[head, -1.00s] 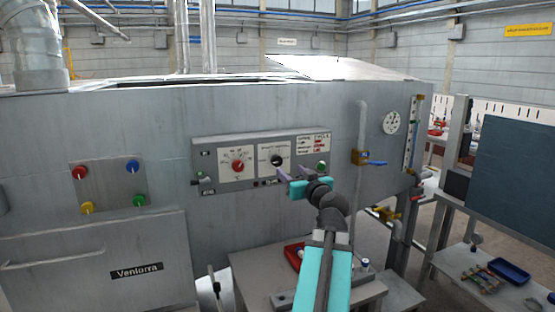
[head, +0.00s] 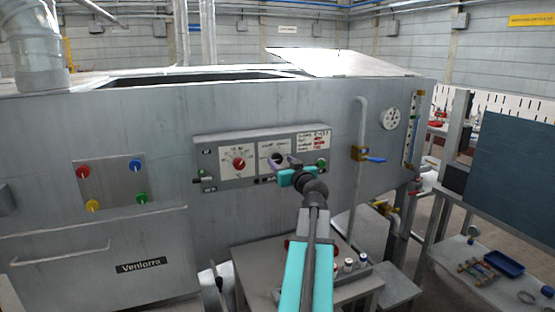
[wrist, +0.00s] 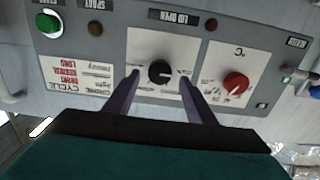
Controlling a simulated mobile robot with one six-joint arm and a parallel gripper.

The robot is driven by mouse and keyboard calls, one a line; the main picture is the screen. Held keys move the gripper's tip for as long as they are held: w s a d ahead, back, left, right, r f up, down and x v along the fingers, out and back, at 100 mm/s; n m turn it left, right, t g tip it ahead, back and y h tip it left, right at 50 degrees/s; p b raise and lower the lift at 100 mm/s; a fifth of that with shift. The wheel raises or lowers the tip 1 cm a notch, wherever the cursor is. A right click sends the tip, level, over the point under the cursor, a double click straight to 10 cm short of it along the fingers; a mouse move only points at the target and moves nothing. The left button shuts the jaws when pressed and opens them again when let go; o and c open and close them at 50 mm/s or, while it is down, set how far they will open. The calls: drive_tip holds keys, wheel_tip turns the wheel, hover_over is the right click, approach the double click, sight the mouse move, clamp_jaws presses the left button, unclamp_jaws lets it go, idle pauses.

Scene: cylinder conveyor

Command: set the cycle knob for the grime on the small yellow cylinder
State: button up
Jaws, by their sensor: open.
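The black cycle knob (head: 277,159) sits on a white dial plate on the machine's control panel. In the wrist view the black knob (wrist: 159,72) stands between the two purple fingers, its pointer toward the right of the picture. My gripper (wrist: 159,78) is open, one fingertip on each side of the knob; contact is not clear. In the head view my gripper (head: 282,166) partly covers the dial plate. I cannot make out the small yellow cylinder.
A red temperature knob (head: 239,163) is left of the cycle dial, and a green button (head: 321,162) is at the panel's right end. Small vials (head: 348,264) stand on the table below. A pipe with a blue-handled valve (head: 371,159) runs right of the panel.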

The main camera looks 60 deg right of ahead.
sight(277, 159)
drive_tip(key=shift+p+x, duration=0.35)
drive_tip(key=shift+x, duration=1.15)
drive_tip(key=shift+c, duration=0.5)
drive_tip(key=c, duration=0.9)
drive_tip(key=shift+a+f, duration=0.15)
drive_tip(key=shift+a, duration=0.15)
drive_tip(key=shift+c, duration=0.2)
drive_tip(key=shift+d, duration=0.15)
